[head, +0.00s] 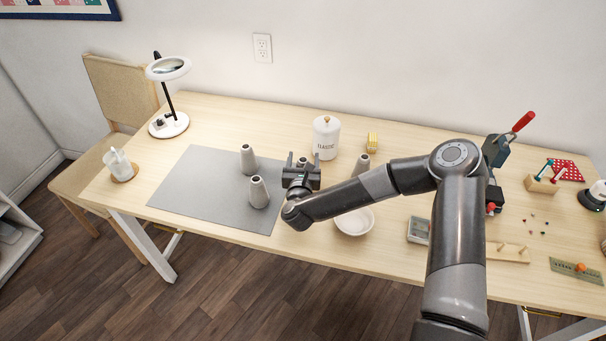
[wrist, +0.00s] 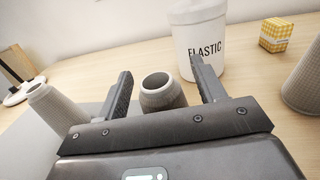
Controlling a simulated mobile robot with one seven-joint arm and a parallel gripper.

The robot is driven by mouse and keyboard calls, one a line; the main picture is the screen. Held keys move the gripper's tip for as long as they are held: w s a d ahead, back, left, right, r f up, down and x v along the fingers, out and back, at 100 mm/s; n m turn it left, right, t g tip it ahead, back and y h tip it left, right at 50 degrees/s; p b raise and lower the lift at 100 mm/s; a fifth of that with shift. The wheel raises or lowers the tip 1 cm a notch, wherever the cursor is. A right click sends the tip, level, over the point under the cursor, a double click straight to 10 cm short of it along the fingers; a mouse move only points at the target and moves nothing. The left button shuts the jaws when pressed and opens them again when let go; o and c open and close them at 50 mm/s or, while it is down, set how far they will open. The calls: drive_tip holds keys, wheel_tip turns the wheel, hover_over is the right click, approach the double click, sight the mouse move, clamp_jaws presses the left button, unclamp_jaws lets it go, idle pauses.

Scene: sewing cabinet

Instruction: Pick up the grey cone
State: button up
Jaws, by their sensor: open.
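Several grey cones stand upright on the table. In the head view one (head: 248,158) is at the back of the grey mat, one (head: 258,191) is nearer the front, and one (head: 361,165) is right of my gripper (head: 302,161). Another grey cone (wrist: 163,94) stands just beyond my gripper (wrist: 161,74), between its two open fingers in the wrist view; only its upper part shows above the gripper body. The jaws are open and empty. In the wrist view, cones also stand at the left (wrist: 55,106) and right edge (wrist: 304,80).
A white ELASTIC canister (head: 325,139) stands close behind the middle cone. A yellow block (head: 372,140) and a white bowl (head: 354,222) are to the right. A ring lamp (head: 169,68) stands at left. The grey mat (head: 190,183) is bare on its left side.

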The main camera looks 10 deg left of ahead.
drive_tip(key=shift+w, duration=0.25)
drive_tip(key=shift+c, duration=0.4)
drive_tip(key=c, duration=1)
drive_tip(key=shift+r, duration=0.1)
drive_tip(key=r, duration=0.4)
drive_tip(key=shift+d+r, duration=0.2)
drive_tip(key=shift+d, duration=0.05)
drive_tip(key=d+r, duration=0.6)
drive_tip(key=d, duration=0.5)
drive_tip(key=shift+s+r, duration=0.35)
drive_tip(key=shift+s, duration=0.05)
